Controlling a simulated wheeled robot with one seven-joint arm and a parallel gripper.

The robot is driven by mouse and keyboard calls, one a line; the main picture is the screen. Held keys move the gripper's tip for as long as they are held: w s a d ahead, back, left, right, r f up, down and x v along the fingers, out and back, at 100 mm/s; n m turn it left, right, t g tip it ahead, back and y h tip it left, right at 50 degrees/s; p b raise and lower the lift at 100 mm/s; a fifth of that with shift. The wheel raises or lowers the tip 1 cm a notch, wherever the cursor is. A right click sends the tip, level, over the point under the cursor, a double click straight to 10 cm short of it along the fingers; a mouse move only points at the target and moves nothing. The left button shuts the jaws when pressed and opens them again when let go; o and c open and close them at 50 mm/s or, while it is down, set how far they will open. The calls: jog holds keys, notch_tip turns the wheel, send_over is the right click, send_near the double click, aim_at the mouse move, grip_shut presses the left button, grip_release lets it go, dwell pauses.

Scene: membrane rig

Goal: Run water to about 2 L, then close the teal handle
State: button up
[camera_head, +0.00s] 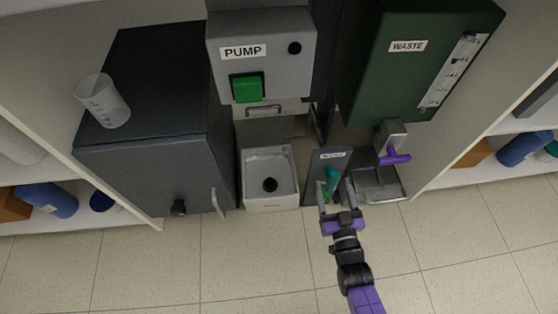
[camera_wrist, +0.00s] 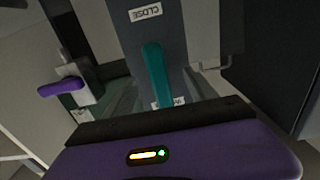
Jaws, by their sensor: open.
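The teal handle (camera_head: 331,179) is on a narrow grey panel (camera_head: 325,160) low in the middle of the rig. In the wrist view the teal handle (camera_wrist: 155,75) runs up and down the panel, with a "CLOSE" label (camera_wrist: 145,12) above its top end. A second label (camera_wrist: 168,103) at its lower end is partly hidden. My gripper (camera_head: 336,189) is open, its two fingers on either side of the handle; I cannot tell whether they touch it. The green tank marked "WASTE" (camera_head: 385,65) has a pale scale strip (camera_head: 453,72); I cannot read a level on it.
A purple handle (camera_head: 395,159) juts out right of the panel, above a metal tray (camera_head: 378,186). The pump box (camera_head: 285,75) has a green button (camera_head: 247,88). A white basin (camera_head: 268,163) is left of the panel. A beaker (camera_head: 103,100) stands on the dark cabinet (camera_head: 160,80).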

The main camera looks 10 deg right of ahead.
jog(key=s+p, duration=0.1)
jog(key=s, duration=0.7)
jog(key=shift+p, duration=0.35)
dwell(0.5)
jog(key=s+r+g, duration=0.3)
jog(key=s+r, duration=2)
jog(key=r, duration=0.1)
notch_tip(320, 180, up, 35)
jog(key=p, duration=3.5)
